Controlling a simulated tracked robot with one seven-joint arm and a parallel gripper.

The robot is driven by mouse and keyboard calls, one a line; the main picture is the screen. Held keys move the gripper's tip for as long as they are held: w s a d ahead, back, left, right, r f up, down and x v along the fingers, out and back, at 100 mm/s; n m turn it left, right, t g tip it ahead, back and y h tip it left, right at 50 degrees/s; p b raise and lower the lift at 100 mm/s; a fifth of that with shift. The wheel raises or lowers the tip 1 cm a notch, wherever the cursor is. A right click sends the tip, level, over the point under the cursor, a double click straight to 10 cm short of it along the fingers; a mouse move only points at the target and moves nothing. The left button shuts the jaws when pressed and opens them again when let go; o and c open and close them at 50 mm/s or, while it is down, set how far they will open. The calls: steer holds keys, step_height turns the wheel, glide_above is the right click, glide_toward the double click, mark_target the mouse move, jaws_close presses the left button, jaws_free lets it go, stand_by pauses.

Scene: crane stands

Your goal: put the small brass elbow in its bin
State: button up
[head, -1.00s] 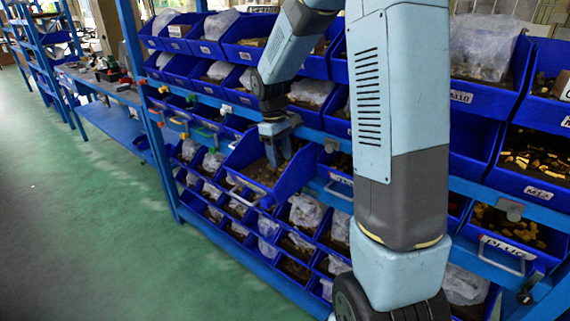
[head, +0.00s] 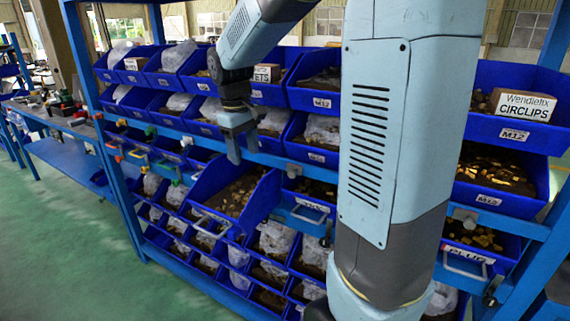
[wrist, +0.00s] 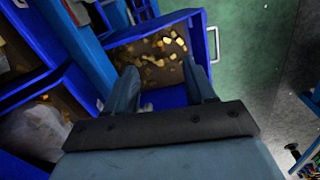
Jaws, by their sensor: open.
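My gripper (head: 236,152) hangs open at the upper rear of a pulled-out blue bin (head: 222,219) in the head view. The wrist view looks past my open gripper (wrist: 163,78) into a blue bin (wrist: 203,40) with loose brass-coloured pieces (wrist: 160,45) on a dark floor. Nothing is clearly held between the fingers. A small pale spot shows low between them, too unclear to name. I cannot single out the small brass elbow in either view, nor tell which bin is its own.
A blue rack of bins fills the head view, with several labelled bins above, including the Circlips box (head: 520,105), and smaller bins below. A bin with a metal handle (head: 465,268) is at lower right. Green floor (head: 60,240) is clear at left.

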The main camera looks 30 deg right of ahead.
steer(key=s+d+r+m+t, duration=0.1)
steer(key=s+r+m+t, duration=0.1)
steer(key=s, duration=0.8)
steer(key=s+d+r+m+t+y, duration=0.1)
steer(key=s+r+m+t, duration=0.2)
steer(key=s, duration=0.7)
steer(key=shift+s, duration=0.4)
steer(key=shift+s, duration=0.1)
steer(key=shift+c, duration=0.5)
